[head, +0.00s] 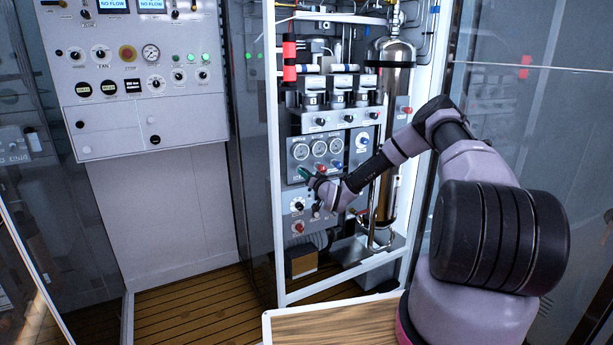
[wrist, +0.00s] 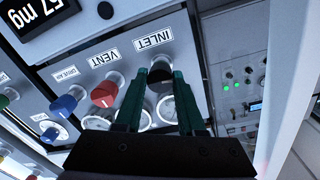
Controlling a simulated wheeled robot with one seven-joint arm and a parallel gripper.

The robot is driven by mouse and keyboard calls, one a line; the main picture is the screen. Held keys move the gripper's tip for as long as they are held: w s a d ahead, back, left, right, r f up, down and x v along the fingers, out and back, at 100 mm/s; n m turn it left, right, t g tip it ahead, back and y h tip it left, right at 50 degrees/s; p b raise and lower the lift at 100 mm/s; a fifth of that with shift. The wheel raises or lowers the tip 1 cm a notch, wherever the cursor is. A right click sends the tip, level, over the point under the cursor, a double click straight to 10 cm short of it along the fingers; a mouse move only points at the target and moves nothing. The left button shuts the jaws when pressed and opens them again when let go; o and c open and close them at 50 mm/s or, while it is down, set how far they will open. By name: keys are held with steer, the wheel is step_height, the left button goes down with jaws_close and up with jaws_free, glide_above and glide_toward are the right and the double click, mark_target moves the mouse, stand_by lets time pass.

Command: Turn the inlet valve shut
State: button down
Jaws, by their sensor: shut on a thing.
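The inlet valve (wrist: 160,64) is a dark knob below the INLET label on a grey panel in the wrist view. My gripper (wrist: 157,76) has its green fingers on either side of this knob and is shut on it. The knob itself is hidden there.
In the wrist view a red VENT knob (wrist: 105,92) and a blue DRIVE AIR knob (wrist: 66,103) sit left of the inlet. In the head view a shiny metal cylinder (head: 396,85) and the white frame (head: 273,120) stand close to my arm.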

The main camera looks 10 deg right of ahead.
steer(key=shift+m+g+y, duration=0.4)
steer(key=shift+m, duration=7.2)
steer(key=c, duration=0.5)
jaws_free()
steer(key=v, duration=1)
steer(key=shift+s+d, duration=0.1)
steer(key=shift+s, duration=0.3)
